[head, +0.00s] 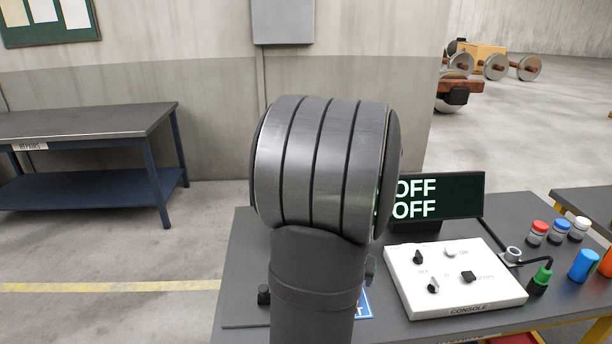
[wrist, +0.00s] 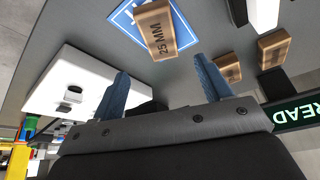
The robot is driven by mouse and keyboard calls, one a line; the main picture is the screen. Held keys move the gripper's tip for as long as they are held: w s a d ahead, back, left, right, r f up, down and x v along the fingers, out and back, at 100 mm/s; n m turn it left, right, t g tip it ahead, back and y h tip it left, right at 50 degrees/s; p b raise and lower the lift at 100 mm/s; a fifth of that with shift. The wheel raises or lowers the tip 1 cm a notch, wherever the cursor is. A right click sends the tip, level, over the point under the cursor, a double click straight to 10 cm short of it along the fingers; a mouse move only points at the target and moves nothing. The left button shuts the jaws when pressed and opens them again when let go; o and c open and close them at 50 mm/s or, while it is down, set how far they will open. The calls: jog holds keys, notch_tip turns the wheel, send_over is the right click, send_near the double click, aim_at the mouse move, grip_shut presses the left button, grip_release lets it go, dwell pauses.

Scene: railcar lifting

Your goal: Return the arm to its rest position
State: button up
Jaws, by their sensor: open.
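My gripper (wrist: 160,90) shows in the wrist view with its two blue fingers spread apart. Nothing is held between them. Beyond the fingertips lies a wooden block marked 25 MM (wrist: 153,30), on or beside a blue and white sign (wrist: 124,20). In the head view my own dark arm fills the middle and hides my gripper and much of the table behind it.
A white console (head: 455,278) with several knobs sits on the dark table (head: 240,290). Behind it a display (head: 450,196) reads OFF twice. Small jars (head: 538,232) and a blue cylinder (head: 583,265) stand at right. A repairs bench (head: 90,122) stands at left.

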jog(key=x, duration=1)
jog(key=shift+w+f, duration=0.1)
jog(key=shift+f, duration=0.3)
jog(key=shift+r, duration=0.15)
jog(key=shift+r, duration=0.1)
